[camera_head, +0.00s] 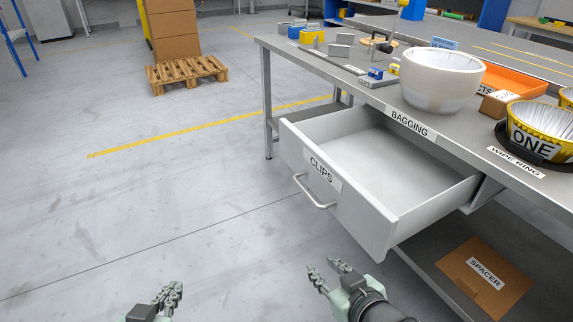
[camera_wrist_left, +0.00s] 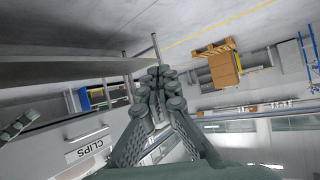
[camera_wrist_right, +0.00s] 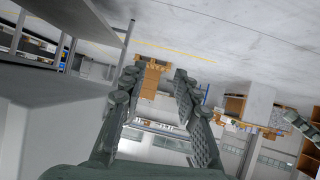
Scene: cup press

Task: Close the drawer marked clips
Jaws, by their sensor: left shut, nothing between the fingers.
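The drawer marked CLIPS (camera_head: 335,195) is pulled well out from under the bench and looks empty inside. Its front has a bar handle (camera_head: 314,192) below the label. The label also shows in the left wrist view (camera_wrist_left: 89,146). My left gripper (camera_head: 170,294) is shut and empty, low in front of the drawer and to the left of the handle. Its fingers meet in the left wrist view (camera_wrist_left: 160,84). My right gripper (camera_head: 327,271) is open and empty, below the drawer front in the picture. Its fingers stand apart in the right wrist view (camera_wrist_right: 156,80). Neither gripper touches the drawer.
A cardboard box marked SPACER (camera_head: 485,278) lies on the lower shelf. A pallet (camera_head: 186,74) with boxes stands far off. The floor at left is clear.

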